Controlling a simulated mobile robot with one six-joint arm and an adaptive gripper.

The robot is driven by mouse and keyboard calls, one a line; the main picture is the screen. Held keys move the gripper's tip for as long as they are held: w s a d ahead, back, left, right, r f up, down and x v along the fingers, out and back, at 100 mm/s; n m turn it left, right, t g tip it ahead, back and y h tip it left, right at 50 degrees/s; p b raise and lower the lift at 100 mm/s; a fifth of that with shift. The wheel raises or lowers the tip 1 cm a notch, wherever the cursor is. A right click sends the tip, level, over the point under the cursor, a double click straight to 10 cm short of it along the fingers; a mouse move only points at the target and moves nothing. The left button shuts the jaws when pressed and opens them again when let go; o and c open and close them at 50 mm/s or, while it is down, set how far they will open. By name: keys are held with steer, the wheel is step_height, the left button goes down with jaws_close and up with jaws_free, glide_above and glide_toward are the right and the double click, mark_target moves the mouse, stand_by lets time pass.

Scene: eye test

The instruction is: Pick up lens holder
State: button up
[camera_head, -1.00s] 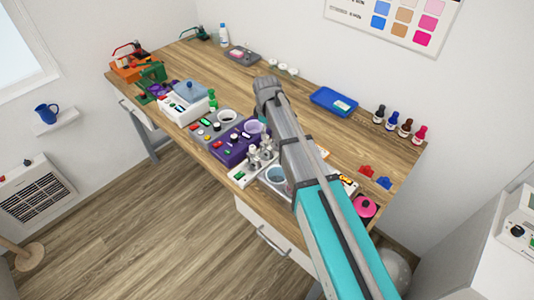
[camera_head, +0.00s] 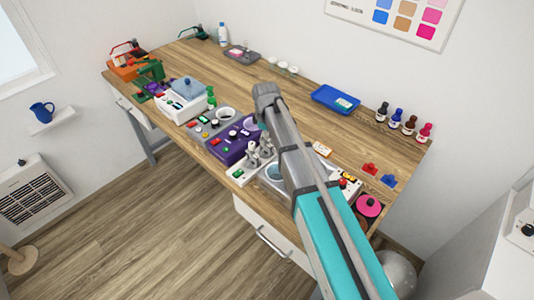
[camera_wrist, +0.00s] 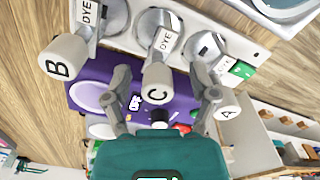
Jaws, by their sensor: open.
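In the wrist view my gripper (camera_wrist: 166,80) is open, with one finger on each side of a pale grey capped piece marked C (camera_wrist: 158,88). I cannot tell whether the fingers touch it. Similar pieces marked B (camera_wrist: 62,60) and A (camera_wrist: 226,116) stand to its left and right, in front of round grey parts with DYE labels on a white base (camera_wrist: 220,22). Which thing is the lens holder cannot be told from its look. In the head view my arm hides most of the gripper; several small grey-white pieces (camera_head: 252,160) show beside it.
A purple unit (camera_head: 232,148) lies close by, also under the fingers in the wrist view.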

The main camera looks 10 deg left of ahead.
steer(key=shift+f, duration=0.1)
stand_by(0.6)
jaws_close()
